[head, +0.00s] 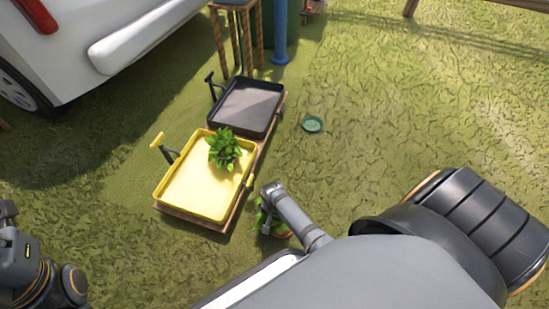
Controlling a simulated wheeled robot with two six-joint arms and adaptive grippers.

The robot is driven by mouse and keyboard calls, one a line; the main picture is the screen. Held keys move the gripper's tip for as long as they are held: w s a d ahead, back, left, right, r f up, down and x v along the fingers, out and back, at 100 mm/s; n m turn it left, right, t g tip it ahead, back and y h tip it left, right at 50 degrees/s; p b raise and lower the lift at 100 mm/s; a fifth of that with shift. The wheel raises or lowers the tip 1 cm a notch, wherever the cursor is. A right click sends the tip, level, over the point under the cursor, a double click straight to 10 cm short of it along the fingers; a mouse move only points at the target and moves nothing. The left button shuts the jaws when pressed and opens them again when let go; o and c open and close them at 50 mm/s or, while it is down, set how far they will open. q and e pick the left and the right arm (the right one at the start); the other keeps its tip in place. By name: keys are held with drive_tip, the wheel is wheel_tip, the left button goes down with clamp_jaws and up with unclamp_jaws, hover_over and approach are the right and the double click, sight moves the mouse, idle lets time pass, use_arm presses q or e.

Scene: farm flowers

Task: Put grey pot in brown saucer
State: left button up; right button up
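No brown saucer shows clearly in the head view, and I cannot make out a grey pot for sure. A leafy green plant (224,149) stands in the yellow tray (178,205), its pot mostly hidden by leaves. Another green plant (264,218) is on the grass just right of the tray, largely covered by my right arm. A bit of reddish-brown rim shows below it. My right arm reaches in from the lower right, and its fingers cannot be made out. Only links of my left arm show at the lower left; its gripper is out of view.
A dark grey tray (247,108) sits behind the yellow one on the same wooden base (269,137). A small green saucer (312,124) lies on the grass. A white vehicle (110,25) and a wooden stand (259,35) are at the back. Open grass is on the right.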

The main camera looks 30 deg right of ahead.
drive_tip(key=shift+f, duration=0.1)
drive_tip(key=shift+f, duration=0.15)
drive_tip(key=o, duration=1.4)
drive_tip(key=shift+o, duration=0.2)
wheel_tip(320, 180, up, 12)
drive_tip(key=p, duration=0.8)
drive_tip(key=shift+r, duration=0.2)
